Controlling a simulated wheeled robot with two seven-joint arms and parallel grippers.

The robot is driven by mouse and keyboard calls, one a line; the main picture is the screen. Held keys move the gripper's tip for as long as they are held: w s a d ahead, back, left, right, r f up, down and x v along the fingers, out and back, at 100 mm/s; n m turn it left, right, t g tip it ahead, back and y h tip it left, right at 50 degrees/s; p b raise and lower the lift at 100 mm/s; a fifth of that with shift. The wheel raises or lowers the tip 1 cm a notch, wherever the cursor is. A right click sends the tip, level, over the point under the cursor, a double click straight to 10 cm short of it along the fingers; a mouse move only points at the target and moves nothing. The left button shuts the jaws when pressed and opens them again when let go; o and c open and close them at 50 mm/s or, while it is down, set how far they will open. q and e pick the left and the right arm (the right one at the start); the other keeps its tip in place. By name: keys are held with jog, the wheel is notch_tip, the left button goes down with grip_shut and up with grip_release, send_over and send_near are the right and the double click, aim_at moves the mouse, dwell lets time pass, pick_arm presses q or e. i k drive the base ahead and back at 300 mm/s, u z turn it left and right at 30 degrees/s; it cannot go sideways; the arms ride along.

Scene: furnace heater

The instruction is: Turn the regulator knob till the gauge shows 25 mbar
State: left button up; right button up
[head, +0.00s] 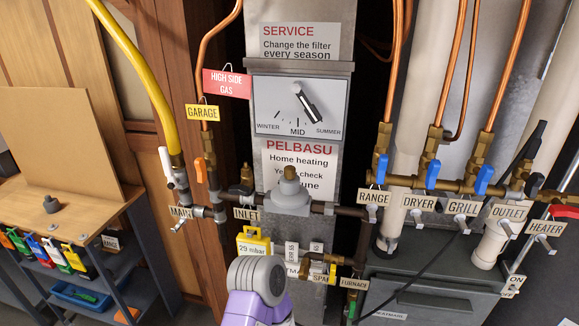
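A grey regulator body (290,200) sits on the pipe in the middle of the head view, with a brass knob-like top (290,174). A yellow tag reading 25 mbar (253,246) hangs below and left of it. No gauge face with a mbar scale can be made out. The white dial plate (299,104) above reads WINTER, MID and SUMMER; its dark pointer slants down toward the right. A grey and purple part of my own arm rises from the bottom middle, below the regulator. Neither gripper's fingers are in view.
Blue-handled valves stand over the RANGE (373,198), DRYER (418,202) and GRILL (463,207) tags at right. A yellow hose (140,80) comes down at left. A wooden bench (75,215) is at far left. A grey cabinet (430,285) fills the lower right.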

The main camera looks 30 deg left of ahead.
aim_at(290, 171)
jog(key=u, duration=1.45)
